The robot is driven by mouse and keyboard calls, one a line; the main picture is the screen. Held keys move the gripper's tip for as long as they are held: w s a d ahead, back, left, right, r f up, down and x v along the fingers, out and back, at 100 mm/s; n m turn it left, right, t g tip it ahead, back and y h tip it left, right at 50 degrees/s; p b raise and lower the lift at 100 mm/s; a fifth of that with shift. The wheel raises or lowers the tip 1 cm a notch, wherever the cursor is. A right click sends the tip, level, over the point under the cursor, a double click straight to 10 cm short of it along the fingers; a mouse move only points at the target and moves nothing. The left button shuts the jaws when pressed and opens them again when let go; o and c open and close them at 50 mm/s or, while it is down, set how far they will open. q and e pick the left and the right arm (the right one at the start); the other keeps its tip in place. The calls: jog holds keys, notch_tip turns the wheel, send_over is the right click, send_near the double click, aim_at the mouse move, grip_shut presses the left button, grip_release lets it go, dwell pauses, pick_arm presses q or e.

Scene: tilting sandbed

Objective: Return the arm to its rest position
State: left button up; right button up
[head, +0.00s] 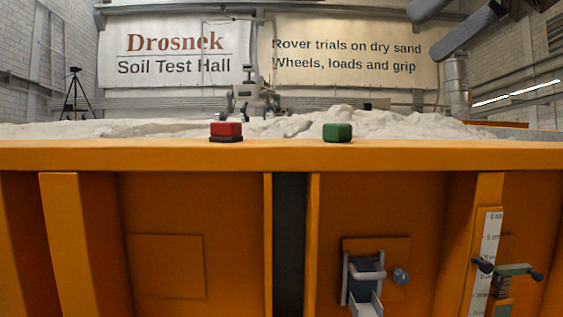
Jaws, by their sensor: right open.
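My right arm is raised into the top right corner of the head view, with grey rounded links in front of the hall wall. Its dark right gripper (508,10) is open, partly cut off by the top edge, and I see nothing held in it. It is high above the orange sandbed wall (200,156) and well apart from it. My left arm and left gripper are not in view.
A red button block (226,130) and a green one (338,132) sit on the wall's top rim. A bracketed handle (367,275), a white scale (487,250) and a green clamp-like part (513,270) are on its front. Pale sand (370,122) lies behind.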

jog(key=w+a+f+m+g+y, duration=0.1)
jog(key=w+a+f+g+y, duration=0.35)
jog(key=a+f, duration=0.45)
jog(key=w+a+f+m+g+y, duration=0.1)
jog(key=w+a+f+g+y, duration=0.45)
jog(key=f, duration=0.55)
jog(key=w+a+f+m+t+y, duration=0.2)
jog(key=w+f+m+t+y, duration=0.2)
jog(key=f+m+t, duration=0.35)
jog(key=s+d+f+m+t+h, duration=0.1)
jog(key=d+f+m+t+h, duration=0.3)
jog(key=f+m, duration=0.6)
jog(key=d+f+m+t+h, duration=0.2)
jog(key=f+m+t+h, duration=0.2)
jog(key=f+m+h, duration=0.5)
jog(key=s+d+f+m+t+h, duration=0.1)
jog(key=d+f+m+t+h, duration=0.15)
jog(key=f+m+t, duration=0.75)
jog(key=s+d+f+m+g+h, duration=0.2)
jog(key=s+f+g, duration=0.4)
jog(key=s+f, duration=0.3)
jog(key=s+d+f+m+g+h, duration=0.3)
jog(key=s+d+f+g, duration=0.2)
jog(key=s+f, duration=0.4)
notch_tip(320, 180, down, 5)
jog(key=shift+s+d+r+g, duration=0.15)
jog(key=shift+s+g, duration=0.2)
jog(key=shift+g, duration=0.4)
